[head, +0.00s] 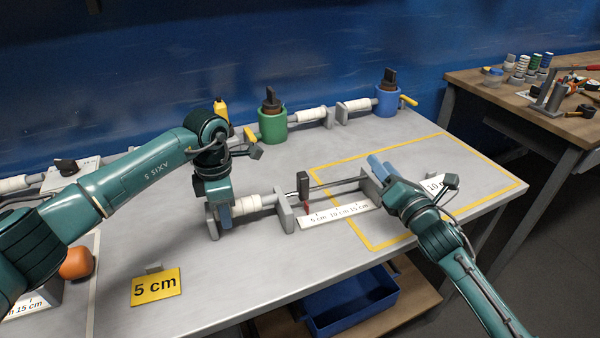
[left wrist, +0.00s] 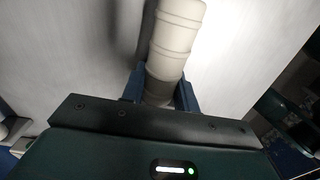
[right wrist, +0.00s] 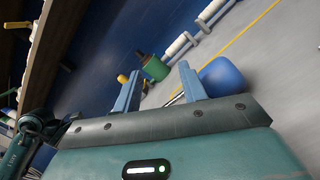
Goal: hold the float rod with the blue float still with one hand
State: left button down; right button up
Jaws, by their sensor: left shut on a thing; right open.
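The blue float (right wrist: 222,78) shows in the right wrist view, just right of my right gripper (right wrist: 158,82). In the head view I cannot pick it out from the blue fingers. A thin grey rod (head: 336,184) runs between two grey end plates above a white centimetre scale (head: 335,216). A black block with a red pointer (head: 303,187) sits near its left end. My right gripper is open at the rod's right end. My left gripper (head: 226,214) is shut on the white ribbed cylinder (left wrist: 178,40) left of the scale; its grip also shows in the left wrist view.
A green pot (head: 272,125) and a blue pot (head: 387,101) stand at the back with white cylinders between them. Yellow tape (head: 480,207) outlines the right area. A blue bin (head: 340,305) is below.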

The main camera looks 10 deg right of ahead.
aim_at(300, 173)
jog(key=s+a+n, duration=0.1)
jog(key=a, duration=0.2)
jog(key=s+a+f+n+y, duration=0.1)
jog(key=a, duration=0.1)
jog(key=s+a+n+g, duration=0.1)
jog(key=a+n, duration=0.1)
jog(key=a, duration=0.1)
jog(key=shift+a+f, duration=0.25)
jog(key=shift+a, duration=0.1)
jog(key=s+a+n, duration=0.1)
jog(key=a, duration=0.1)
jog(key=s+a+n, duration=0.1)
jog(key=s+a, duration=0.1)
jog(key=a, duration=0.1)
jog(key=s+a+n+y, duration=0.1)
jog(key=a+n, duration=0.1)
jog(key=a, duration=0.1)
jog(key=shift+s+g, duration=0.35)
jog(key=shift+g, duration=0.05)
jog(key=shift+s+d+h, duration=0.15)
jog(key=shift+s+h, duration=0.2)
jog(key=shift+h, duration=0.05)
jog(key=shift+s+d+f+m+h, duration=0.1)
jog(key=shift+s+d+m+h, duration=0.05)
jog(key=shift+d+m+h, duration=0.3)
jog(key=shift+d, duration=0.15)
jog(key=shift+w+h, duration=0.35)
jog(key=x, duration=1.1)
jog(key=shift+w, duration=0.15)
jog(key=shift+c, duration=0.4)
